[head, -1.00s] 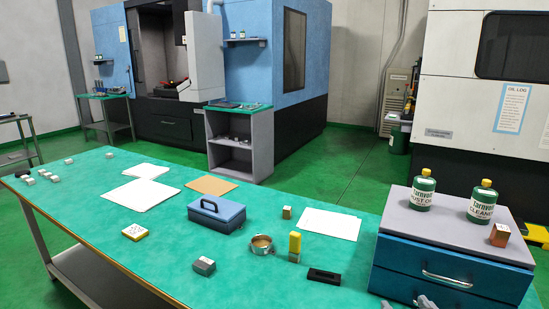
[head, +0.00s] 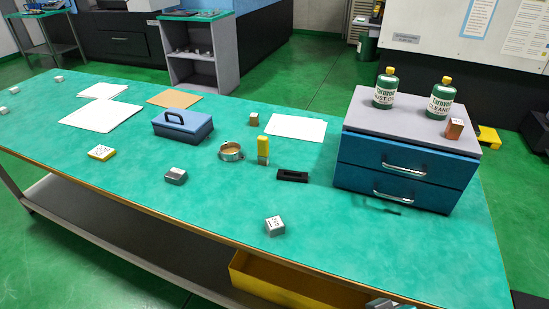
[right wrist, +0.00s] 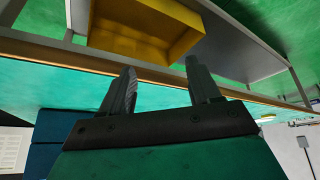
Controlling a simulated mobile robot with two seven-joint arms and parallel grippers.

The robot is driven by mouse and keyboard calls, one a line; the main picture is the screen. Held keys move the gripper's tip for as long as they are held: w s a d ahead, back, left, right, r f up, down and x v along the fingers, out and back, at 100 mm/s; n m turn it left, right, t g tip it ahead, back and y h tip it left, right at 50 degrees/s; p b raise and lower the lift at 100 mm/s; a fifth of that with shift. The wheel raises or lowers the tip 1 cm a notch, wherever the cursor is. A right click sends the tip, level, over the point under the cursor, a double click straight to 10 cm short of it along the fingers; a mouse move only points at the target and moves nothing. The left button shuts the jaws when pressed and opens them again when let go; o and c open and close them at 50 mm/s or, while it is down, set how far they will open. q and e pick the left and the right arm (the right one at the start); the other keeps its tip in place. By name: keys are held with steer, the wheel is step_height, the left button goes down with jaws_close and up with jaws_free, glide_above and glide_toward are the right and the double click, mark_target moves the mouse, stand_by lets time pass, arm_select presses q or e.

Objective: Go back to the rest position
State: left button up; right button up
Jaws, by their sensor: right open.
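My right gripper (right wrist: 160,66) is open and empty in the right wrist view, its two dark fingers apart. Beyond them the wrist view shows the table edge and a yellow bin (right wrist: 125,40). In the head view only a small grey part of my right gripper (head: 385,304) shows at the bottom edge, in front of the green table (head: 330,235). My left gripper is in neither view.
A blue drawer cabinet (head: 400,178), drawers shut, stands at the table's right with two bottles on top. A small white-topped block (head: 274,225) lies near the front edge. A blue box (head: 184,126) sits mid-table. The yellow bin (head: 290,285) is below the table.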

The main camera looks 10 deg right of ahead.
steer(key=w+a+f+t+y, duration=0.1)
steer(key=w+a+f+t, duration=0.1)
steer(key=w+f+t, duration=0.2)
steer(key=shift+f+t, duration=0.6)
steer(key=shift+f, duration=0.35)
